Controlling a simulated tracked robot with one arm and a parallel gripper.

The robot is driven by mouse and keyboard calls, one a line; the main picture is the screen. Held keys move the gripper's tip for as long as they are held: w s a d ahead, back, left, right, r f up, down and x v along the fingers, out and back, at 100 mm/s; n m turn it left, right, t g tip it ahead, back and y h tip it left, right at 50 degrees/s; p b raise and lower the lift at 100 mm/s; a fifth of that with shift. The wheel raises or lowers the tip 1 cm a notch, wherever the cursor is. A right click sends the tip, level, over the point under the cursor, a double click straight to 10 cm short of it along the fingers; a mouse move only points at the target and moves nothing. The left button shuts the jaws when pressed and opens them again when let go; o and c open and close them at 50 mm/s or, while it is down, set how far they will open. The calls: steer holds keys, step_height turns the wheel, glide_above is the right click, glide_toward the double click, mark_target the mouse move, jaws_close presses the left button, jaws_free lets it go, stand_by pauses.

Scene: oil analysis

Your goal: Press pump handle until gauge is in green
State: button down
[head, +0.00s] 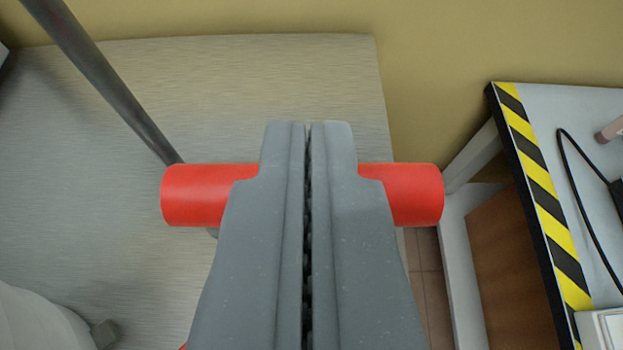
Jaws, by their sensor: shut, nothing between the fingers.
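The pump handle (204,195) is a red horizontal cylinder in the middle of the head view, joined on its left side to a dark grey rod (110,75). My gripper (308,128) is shut and empty. Its grey fingers lie across the handle in the picture and hide the handle's middle, with red showing on both sides. I cannot tell whether the fingers touch it. The gauge is not in view.
A light grey tabletop (290,75) lies under the handle. At the right is another table (585,105) with a yellow-black striped edge and a black cable (572,175). A white object (35,325) is at the lower left. A beige wall (450,40) stands behind.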

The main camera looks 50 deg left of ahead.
steer(key=shift+f, duration=0.1)
step_height(320, 180, down, 4)
steer(key=b, duration=0.4)
steer(key=shift+b, duration=0.4)
steer(key=r+p, duration=0.1)
steer(key=p, duration=0.1)
steer(key=r+p, duration=0.3)
steer(key=p, duration=0.2)
steer(key=shift+w+a+r, duration=0.2)
steer(key=shift+w+r, duration=0.05)
steer(key=shift+r, duration=0.1)
steer(key=shift+f+b, duration=0.15)
steer(key=shift+b, duration=0.45)
steer(key=shift+r+b, duration=0.2)
steer(key=shift+b, duration=0.5)
steer(key=shift+s+b, duration=0.1)
steer(key=shift+b, duration=0.25)
steer(key=shift+d+b, duration=0.1)
steer(key=shift+b, duration=0.4)
